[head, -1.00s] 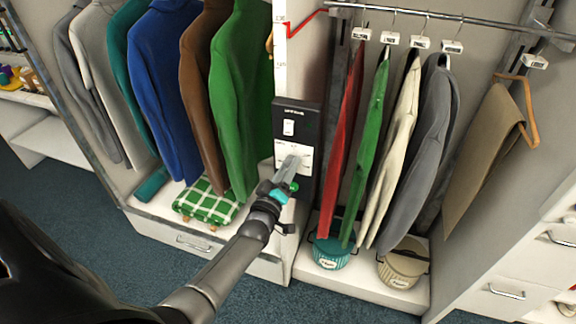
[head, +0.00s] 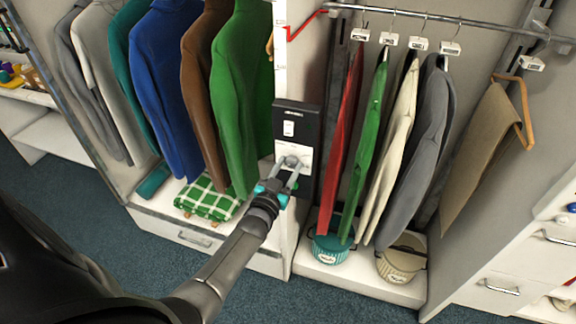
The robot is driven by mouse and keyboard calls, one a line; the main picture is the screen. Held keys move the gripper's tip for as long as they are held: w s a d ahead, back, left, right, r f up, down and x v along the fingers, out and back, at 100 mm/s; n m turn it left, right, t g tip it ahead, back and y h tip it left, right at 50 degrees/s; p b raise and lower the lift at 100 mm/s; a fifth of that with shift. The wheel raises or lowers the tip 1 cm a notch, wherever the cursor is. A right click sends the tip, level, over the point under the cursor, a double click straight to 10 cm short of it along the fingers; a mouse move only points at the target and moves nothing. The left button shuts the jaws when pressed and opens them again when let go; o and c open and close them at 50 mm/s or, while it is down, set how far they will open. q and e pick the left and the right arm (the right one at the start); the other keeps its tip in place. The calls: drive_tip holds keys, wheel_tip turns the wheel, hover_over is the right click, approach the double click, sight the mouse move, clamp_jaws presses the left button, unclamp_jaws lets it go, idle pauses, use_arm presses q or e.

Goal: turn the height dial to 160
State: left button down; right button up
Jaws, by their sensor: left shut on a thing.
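A dark control panel (head: 311,120) is mounted on the front of the white upright between two clothes bays. It has a white switch (head: 289,128) near its top and a white dial plate (head: 306,158) below. My left gripper (head: 291,163) reaches up to the plate from below and is shut on the height dial, which its fingers mostly hide. The dial's setting and numbers are too small to read. A pale scale strip (head: 280,50) runs up the upright above the panel. My right gripper is not in view.
Coats hang left of the panel, above a folded green checked cloth (head: 208,199). Narrow garments hang close on its right from a metal rail (head: 460,20). A teal basket (head: 331,246) and a beige basket (head: 402,262) stand below. Blue carpet lies in front.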

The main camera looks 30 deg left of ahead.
use_arm(q)
drive_tip(key=shift+m, duration=0.8)
drive_tip(key=shift+c, duration=1.8)
unclamp_jaws()
drive_tip(key=s+d+p, duration=0.1)
drive_tip(key=s+d, duration=0.1)
drive_tip(key=s, duration=1.3)
drive_tip(key=shift+d+p, duration=0.35)
drive_tip(key=shift+p, duration=0.05)
